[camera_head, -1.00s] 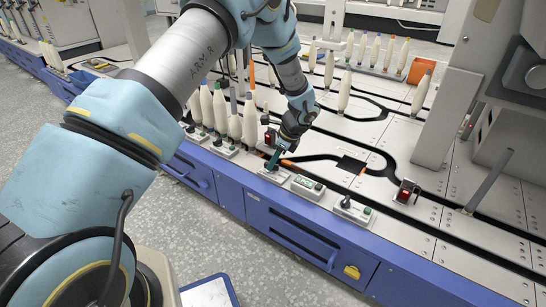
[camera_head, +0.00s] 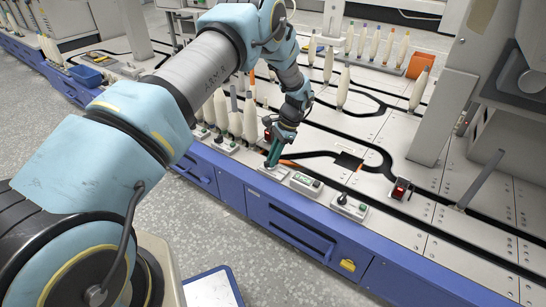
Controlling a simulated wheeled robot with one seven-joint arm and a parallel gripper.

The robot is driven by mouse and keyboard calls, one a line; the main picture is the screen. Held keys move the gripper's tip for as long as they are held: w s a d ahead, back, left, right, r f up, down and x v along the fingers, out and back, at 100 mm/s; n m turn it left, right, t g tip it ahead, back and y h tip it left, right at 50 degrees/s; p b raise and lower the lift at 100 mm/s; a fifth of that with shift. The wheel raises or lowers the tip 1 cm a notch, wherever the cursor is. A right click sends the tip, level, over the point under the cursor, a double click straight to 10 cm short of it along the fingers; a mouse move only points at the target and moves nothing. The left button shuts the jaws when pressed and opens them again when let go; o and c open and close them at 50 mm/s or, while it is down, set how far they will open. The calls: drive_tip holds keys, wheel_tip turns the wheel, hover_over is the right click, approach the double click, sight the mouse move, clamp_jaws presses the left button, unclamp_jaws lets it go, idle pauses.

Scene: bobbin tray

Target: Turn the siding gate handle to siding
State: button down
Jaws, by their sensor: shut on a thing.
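My gripper (camera_head: 271,163) points down at the front edge of the machine bed, its teal fingers shut at a small grey control box (camera_head: 272,173). The siding gate handle is at the fingertips and mostly hidden by them; its exact angle cannot be told. A thin orange bar (camera_head: 291,164) lies just right of the fingers, beside the black track (camera_head: 318,154), and looks like the gate's arm.
Grey boxes with buttons (camera_head: 306,183) and a black knob (camera_head: 349,206) line the front edge to the right. Upright cream bobbins (camera_head: 249,121) stand close behind and left of my gripper. A red-lit switch (camera_head: 400,189) and a grey post (camera_head: 480,180) stand farther right.

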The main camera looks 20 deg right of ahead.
idle(0.4)
drive_tip(key=c, duration=0.8)
unclamp_jaws()
drive_tip(key=p+v, duration=0.2)
drive_tip(key=v, duration=0.8)
drive_tip(key=shift+w+d+r, duration=0.1)
drive_tip(key=shift+d+r, duration=0.1)
drive_tip(key=shift+r, duration=0.1)
